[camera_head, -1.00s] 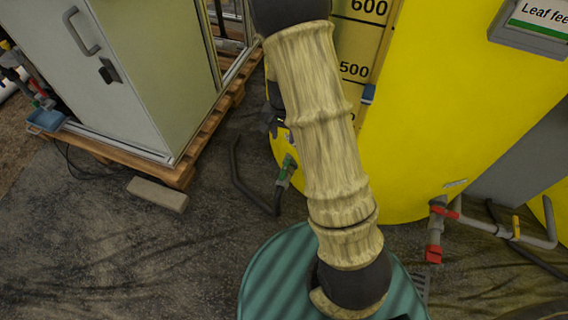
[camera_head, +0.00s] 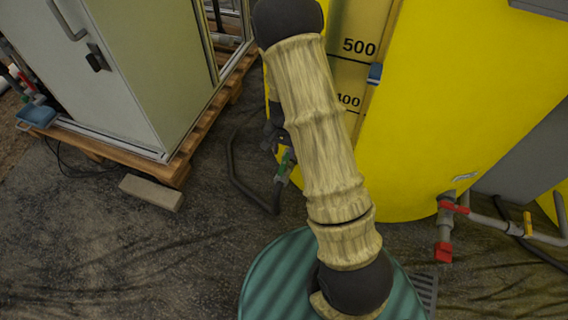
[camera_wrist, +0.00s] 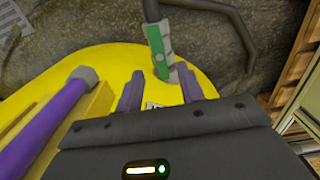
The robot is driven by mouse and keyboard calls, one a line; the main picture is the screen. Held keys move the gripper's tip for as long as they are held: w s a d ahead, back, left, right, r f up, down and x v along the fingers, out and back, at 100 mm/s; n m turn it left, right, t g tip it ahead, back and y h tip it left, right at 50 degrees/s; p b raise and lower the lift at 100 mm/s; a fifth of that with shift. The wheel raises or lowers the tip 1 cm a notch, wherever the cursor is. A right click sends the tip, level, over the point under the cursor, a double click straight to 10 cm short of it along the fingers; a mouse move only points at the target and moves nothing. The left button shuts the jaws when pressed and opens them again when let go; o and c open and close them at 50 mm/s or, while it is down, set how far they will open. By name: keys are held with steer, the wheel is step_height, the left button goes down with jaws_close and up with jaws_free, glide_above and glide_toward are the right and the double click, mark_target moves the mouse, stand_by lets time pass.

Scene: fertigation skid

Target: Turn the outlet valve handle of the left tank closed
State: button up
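The large yellow tank (camera_head: 440,100) stands in the middle, its level scale behind my arm. At its lower left a green valve handle (camera_head: 284,165) sits on a grey fitting with a dark hose; my arm partly covers this area. The wrist view shows the green handle (camera_wrist: 156,50) lying along the fitting, just beyond my fingertips. My gripper (camera_wrist: 159,73) is open, its two purple fingers apart with nothing between them. In the head view my dark gripper (camera_head: 275,135) is partly hidden behind my arm, just above the green handle. I see no contact with it.
A grey cabinet (camera_head: 120,70) stands on a wooden pallet (camera_head: 180,165) at left, a block (camera_head: 151,192) before it. A red-handled valve (camera_head: 450,206) and grey pipes project at the tank's lower right. A purple tube (camera_wrist: 45,128) runs along the left in the wrist view.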

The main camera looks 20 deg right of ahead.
mark_target(284, 163)
step_height(284, 163, down, 6)
steer(key=b, duration=0.2)
steer(key=shift+r+b, duration=0.15)
steer(key=shift+b, duration=0.15)
jaws_close()
